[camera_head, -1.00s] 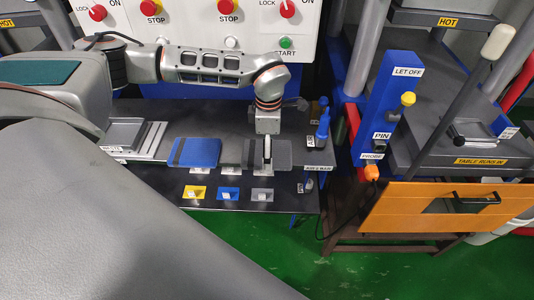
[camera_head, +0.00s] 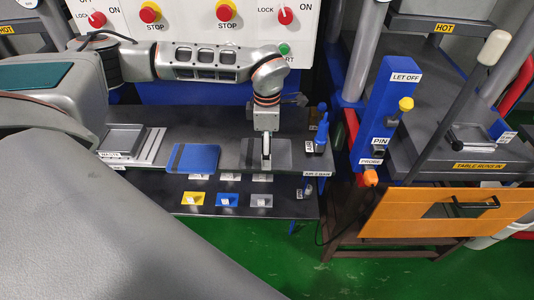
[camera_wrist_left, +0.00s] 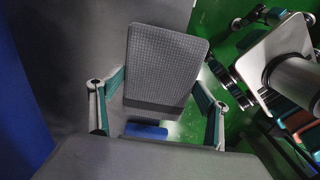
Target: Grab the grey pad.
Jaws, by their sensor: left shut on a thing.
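The grey pad (camera_head: 281,154) is a flat dark plate at the right part of the dark bench in the head view. My left gripper (camera_head: 266,158) points down over it and is shut on it. In the left wrist view the pad (camera_wrist_left: 166,60) shows a dimpled grey face between the two teal-lined fingers of my left gripper (camera_wrist_left: 158,112). I cannot tell how far the pad is above the bench. My right gripper is not in view.
A blue pad (camera_head: 193,158) lies on the bench to the left of the grey one. Yellow, blue and grey label holders line the front edge. A blue air tool (camera_head: 321,133) stands right of the gripper. A metal tray (camera_head: 124,138) sits at the left.

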